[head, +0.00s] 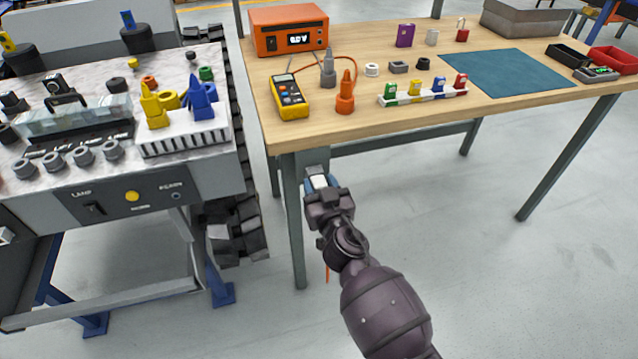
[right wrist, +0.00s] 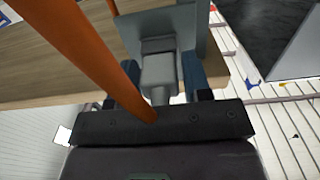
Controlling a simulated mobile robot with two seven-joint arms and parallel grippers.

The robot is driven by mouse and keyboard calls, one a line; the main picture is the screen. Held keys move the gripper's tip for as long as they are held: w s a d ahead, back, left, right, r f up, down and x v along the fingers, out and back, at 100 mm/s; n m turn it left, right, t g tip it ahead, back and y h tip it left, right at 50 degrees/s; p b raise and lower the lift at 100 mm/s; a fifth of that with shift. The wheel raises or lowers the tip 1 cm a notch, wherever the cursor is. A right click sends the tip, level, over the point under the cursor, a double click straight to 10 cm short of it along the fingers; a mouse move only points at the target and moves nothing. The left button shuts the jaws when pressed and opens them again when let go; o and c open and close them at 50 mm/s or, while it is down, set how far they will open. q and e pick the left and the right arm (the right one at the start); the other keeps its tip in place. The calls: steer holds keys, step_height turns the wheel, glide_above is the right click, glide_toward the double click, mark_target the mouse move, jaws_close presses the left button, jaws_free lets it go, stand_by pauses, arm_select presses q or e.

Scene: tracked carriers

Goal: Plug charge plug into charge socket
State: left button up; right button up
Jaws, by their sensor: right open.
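My right gripper (head: 321,183) is at the front edge of the workbench, below the top and near its left front leg. In the right wrist view its two dark blue fingers (right wrist: 159,82) stand open on either side of a grey plug-like body (right wrist: 158,72), seemingly the charge plug. The plug's far end meets a grey plate (right wrist: 185,22); I cannot tell whether it is seated there. An orange cable (right wrist: 85,50) crosses close to the wrist camera, and a thin orange length hangs below the gripper in the head view (head: 327,273). I cannot identify the charge socket with certainty.
A tracked carrier (head: 215,185) with a switch panel stands at the left, close to the workbench (head: 400,115). The bench holds an orange meter box (head: 288,30), a yellow multimeter (head: 289,98) and small parts. Grey floor (head: 455,260) is clear at the right.

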steer(key=shift+c, duration=0.2)
steer(key=c, duration=0.7)
steer(key=shift+o, duration=0.2)
steer(key=shift+s, duration=0.1)
steer(key=shift+s+d, duration=0.15)
steer(key=shift+s, duration=0.25)
arm_select(q)
steer(key=shift+w+r, duration=0.15)
steer(key=shift+r, duration=0.1)
arm_select(e)
steer(key=shift+s+d, duration=0.2)
steer(key=shift+s, duration=0.45)
arm_select(q)
steer(key=shift+r, duration=0.1)
arm_select(e)
steer(key=shift+s+d, duration=0.1)
steer(key=shift+s, duration=0.1)
arm_select(q)
steer(key=shift+w+r+p, duration=0.25)
steer(key=shift+r+p, duration=0.15)
steer(key=shift+p, duration=0.05)
arm_select(e)
steer(key=shift+v, duration=1.75)
